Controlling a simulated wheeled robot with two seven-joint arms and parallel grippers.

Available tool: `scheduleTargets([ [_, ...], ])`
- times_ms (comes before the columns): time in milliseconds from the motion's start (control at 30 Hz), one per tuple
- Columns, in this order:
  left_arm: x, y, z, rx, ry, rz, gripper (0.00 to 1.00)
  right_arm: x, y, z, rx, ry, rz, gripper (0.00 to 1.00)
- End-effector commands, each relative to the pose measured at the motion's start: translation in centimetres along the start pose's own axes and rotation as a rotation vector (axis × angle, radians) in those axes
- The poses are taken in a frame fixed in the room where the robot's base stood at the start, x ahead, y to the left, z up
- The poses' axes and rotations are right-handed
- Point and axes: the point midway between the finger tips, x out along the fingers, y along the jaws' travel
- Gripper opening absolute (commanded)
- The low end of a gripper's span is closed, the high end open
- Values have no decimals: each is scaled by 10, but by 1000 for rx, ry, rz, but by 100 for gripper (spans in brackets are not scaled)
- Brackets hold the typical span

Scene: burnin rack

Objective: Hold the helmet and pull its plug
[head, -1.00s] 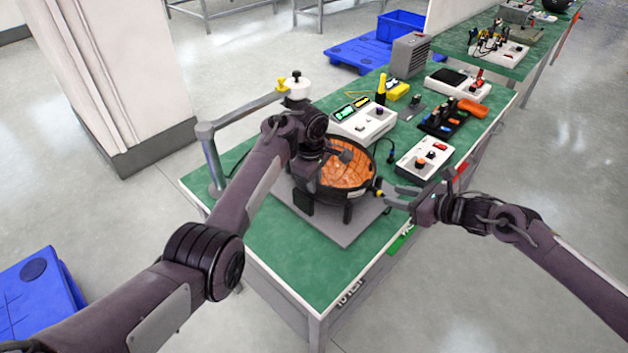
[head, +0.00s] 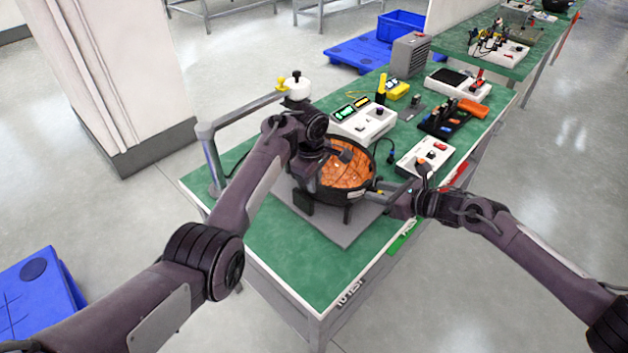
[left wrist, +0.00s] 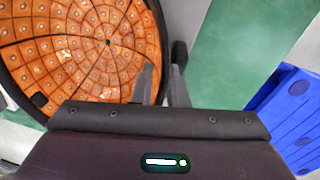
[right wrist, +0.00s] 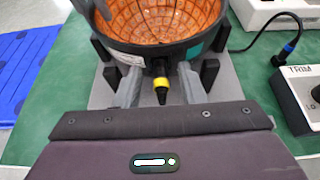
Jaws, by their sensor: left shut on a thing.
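The helmet (head: 345,175) is a black bowl with an orange tiled inside, open side up on a grey plate (head: 352,232). My left gripper (left wrist: 163,80) is shut on the helmet's rim at its near left side; the head view partly hides its fingertips behind my own wrist.
A white box with a green display (head: 362,122) and a white control box (head: 425,158) stand behind and right of the helmet. A black cable runs beside the helmet. A grey post with an arm (head: 212,160) stands on the left. The front green tabletop (head: 290,262) is clear.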

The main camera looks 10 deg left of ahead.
Motion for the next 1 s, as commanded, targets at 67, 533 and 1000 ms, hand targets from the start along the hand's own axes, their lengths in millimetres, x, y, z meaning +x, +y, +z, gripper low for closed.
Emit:
scheduleTargets([
  [67,2,-2,0,-1,-1,-5,0,0,0,0,0,0,0,36],
  [533,2,-2,0,-1,-1,-5,0,0,0,0,0,1,0,36],
  [1000,2,-1,0,-1,-1,-5,0,0,0,0,0,0,0,0],
])
